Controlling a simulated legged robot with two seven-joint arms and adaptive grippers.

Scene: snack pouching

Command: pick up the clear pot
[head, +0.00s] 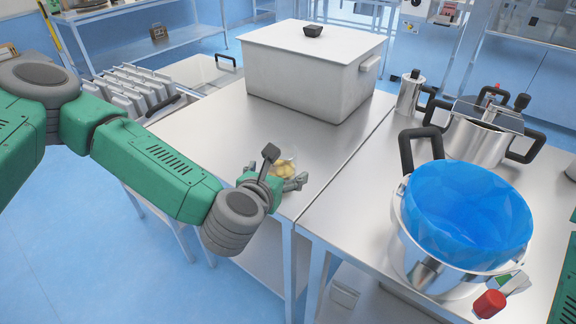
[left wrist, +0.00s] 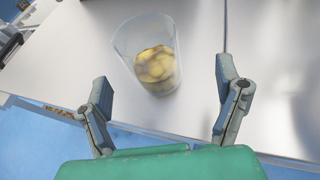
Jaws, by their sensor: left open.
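The clear pot (head: 287,165) stands on the steel table near its front edge, with yellowish slices in its lower part. In the left wrist view the clear pot (left wrist: 150,55) is ahead of the fingertips, its wide mouth at the upper left. My left gripper (head: 281,168) is open and empty, with its fingers around the near side of the pot in the head view. The left wrist view shows the two fingers of my left gripper (left wrist: 162,88) spread apart, and the pot lies beyond them, between their lines. My right gripper is not in view.
A large white lidded box (head: 305,75) stands at the back of the same table. On the right table (head: 350,200) are a steel pot with a blue liner (head: 468,215) and a pressure cooker (head: 480,135). A rack of grey panels (head: 140,88) is at the left. The table's middle is clear.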

